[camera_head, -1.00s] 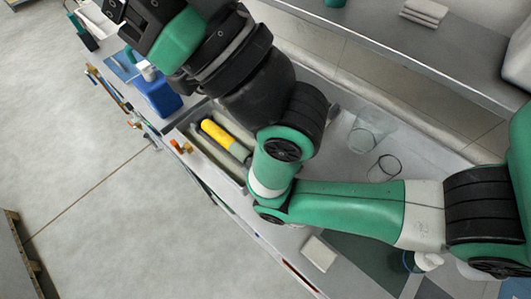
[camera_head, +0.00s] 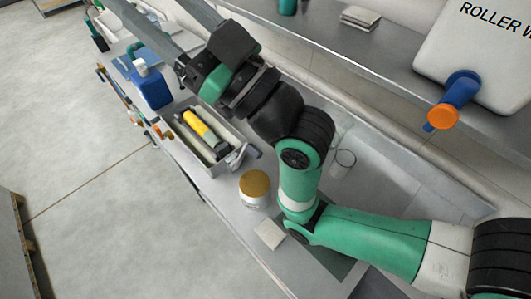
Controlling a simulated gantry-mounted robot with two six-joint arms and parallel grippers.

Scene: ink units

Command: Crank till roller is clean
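The roller (camera_head: 201,127) lies in an open grey tray (camera_head: 219,170) at left centre. Small orange parts (camera_head: 157,131) show on the tray's left side; I cannot tell whether one is a crank handle. My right arm comes in from the right and bends over the bench. Its wrist is above and right of the tray, apart from the roller. Two grey bars that look like my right gripper (camera_head: 165,22) run out past the top edge, so the fingertips are hidden. My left gripper is not in view.
A blue bottle with a white cap (camera_head: 153,87) stands beyond the tray. A jar with a tan lid (camera_head: 255,186) and a pale block (camera_head: 270,233) are nearer. A clear beaker (camera_head: 343,163) stands behind my arm. A white container with a blue-orange tap (camera_head: 443,116) sits on the shelf.

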